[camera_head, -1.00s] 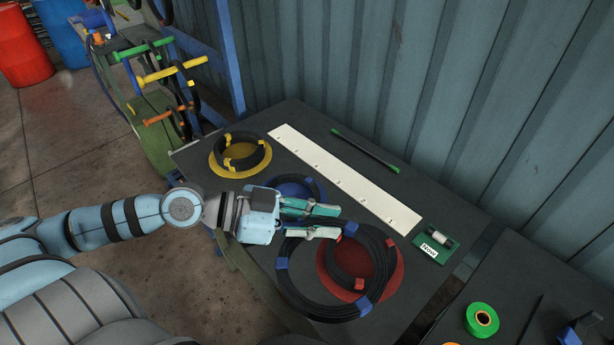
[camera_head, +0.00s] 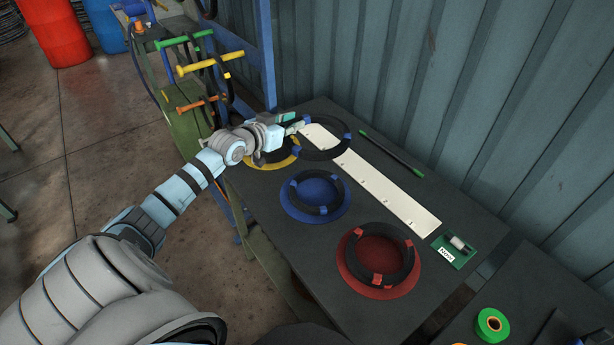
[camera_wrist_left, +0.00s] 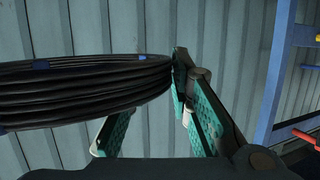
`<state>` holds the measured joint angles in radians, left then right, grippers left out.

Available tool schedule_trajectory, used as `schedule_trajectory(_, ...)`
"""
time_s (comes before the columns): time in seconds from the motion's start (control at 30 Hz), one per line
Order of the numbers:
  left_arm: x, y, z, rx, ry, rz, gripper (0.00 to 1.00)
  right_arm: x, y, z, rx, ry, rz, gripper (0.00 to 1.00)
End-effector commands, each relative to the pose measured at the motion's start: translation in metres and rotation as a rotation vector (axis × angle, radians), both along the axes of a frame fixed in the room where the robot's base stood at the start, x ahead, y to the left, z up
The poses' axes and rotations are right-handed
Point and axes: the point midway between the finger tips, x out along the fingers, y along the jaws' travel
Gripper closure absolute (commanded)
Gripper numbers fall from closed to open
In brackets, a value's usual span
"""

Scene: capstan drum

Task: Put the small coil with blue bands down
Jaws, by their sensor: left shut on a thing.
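My left gripper (camera_head: 298,124) is shut on a black coil with blue bands (camera_head: 323,157), gripping its left edge. The head view shows the coil over the far left end of the table, overlapping the white strip and close to the yellow disc. In the left wrist view the coil (camera_wrist_left: 80,92) is seen nearly edge-on, with its right end between the fingers. I cannot tell how high it is above the table. Another black coil with blue bands (camera_head: 302,207) lies on the blue disc (camera_head: 318,189). My right gripper is out of view.
A coil with red bands (camera_head: 407,264) lies on the red disc (camera_head: 378,250). The yellow disc (camera_head: 268,166) is partly hidden by my arm.

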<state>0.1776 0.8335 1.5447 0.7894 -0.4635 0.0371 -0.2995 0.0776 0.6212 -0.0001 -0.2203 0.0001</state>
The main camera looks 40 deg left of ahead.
Motion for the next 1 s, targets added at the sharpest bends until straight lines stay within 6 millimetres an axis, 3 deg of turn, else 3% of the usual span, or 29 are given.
schedule_trajectory(0.3, 0.000, -0.001, -0.118, -0.004, -0.001, 0.001, 1.00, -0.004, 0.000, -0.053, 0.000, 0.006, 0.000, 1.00)
schedule_trajectory(0.4, 0.000, -0.001, -0.139, -0.001, -0.002, 0.000, 1.00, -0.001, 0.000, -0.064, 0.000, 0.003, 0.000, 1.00)
schedule_trajectory(0.53, 0.000, -0.001, -0.153, -0.001, -0.003, -0.001, 1.00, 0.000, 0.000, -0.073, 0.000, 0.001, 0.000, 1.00)
schedule_trajectory(0.7, 0.000, -0.001, -0.185, -0.001, -0.002, -0.002, 1.00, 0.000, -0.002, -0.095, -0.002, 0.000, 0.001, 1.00)
schedule_trajectory(1.0, 0.000, -0.001, -0.185, 0.001, -0.004, -0.002, 1.00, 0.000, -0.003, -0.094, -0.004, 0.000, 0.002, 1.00)
